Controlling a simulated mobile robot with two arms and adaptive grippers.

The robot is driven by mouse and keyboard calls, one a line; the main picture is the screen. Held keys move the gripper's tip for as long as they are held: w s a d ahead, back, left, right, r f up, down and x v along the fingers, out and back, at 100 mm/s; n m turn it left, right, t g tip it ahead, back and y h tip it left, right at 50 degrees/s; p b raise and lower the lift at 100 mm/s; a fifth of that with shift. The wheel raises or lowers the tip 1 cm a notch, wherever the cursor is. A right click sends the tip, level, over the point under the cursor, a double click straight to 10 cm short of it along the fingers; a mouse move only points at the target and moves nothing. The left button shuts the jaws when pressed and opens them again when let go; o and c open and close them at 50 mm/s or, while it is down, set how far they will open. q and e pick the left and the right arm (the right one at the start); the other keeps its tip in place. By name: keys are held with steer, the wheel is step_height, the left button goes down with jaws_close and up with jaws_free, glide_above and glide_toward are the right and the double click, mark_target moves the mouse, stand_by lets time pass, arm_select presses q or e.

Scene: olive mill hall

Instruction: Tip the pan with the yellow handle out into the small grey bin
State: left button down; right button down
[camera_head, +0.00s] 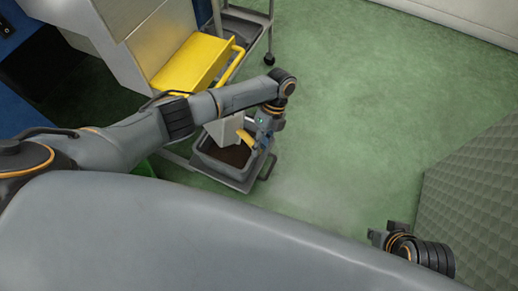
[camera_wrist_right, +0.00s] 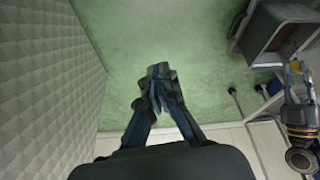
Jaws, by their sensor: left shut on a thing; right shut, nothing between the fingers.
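The small grey bin (camera_head: 238,175) stands on the floor at the middle left of the head view, with dark brown material inside. The yellow handle (camera_head: 244,137) is in my left gripper (camera_head: 261,137), which is shut on it above the bin's far side. A light grey piece (camera_head: 227,129), which looks like the pan, stands steeply tilted beside the handle over the bin. My forearm hides part of it, and I cannot see whether anything is left in it. My right gripper (camera_head: 378,237) is shut and empty above the floor; it also shows in the right wrist view (camera_wrist_right: 159,82).
A machine with a yellow chute (camera_head: 188,65) stands behind the bin. A grey trolley (camera_head: 250,18) on casters is beyond it. A grey quilted-looking block (camera_head: 478,195) is at the right. The green floor between is clear.

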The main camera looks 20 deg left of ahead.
steer(key=w+a+r+t+y+b, duration=0.1)
steer(key=w+a+r+t+b, duration=0.1)
steer(key=w+r+t, duration=0.3)
steer(key=w+a+r+t+y+b, duration=0.1)
steer(key=w+a+r+t+b, duration=0.15)
steer(key=w, duration=0.55)
arm_select(q)
steer(key=shift+w+d+f+g+y+b, duration=0.1)
steer(key=shift+w+d+g+y+b, duration=0.25)
steer(key=shift+g+b, duration=0.3)
steer(key=shift+w+d+f+g+y+b, duration=0.1)
steer(key=shift+w+g+y+b, duration=0.15)
steer(key=shift+w+g+b, duration=0.35)
arm_select(e)
step_height(320, 180, up, 15)
steer(key=w+a+n+t+y, duration=0.1)
steer(key=a+t+y, duration=0.1)
steer(key=t, duration=0.8)
steer(key=shift+w+a+r+t+y, duration=0.25)
steer(key=shift+a+t+y, duration=0.15)
steer(key=shift+y, duration=0.5)
arm_select(q)
steer(key=shift+s, duration=0.15)
stand_by(0.3)
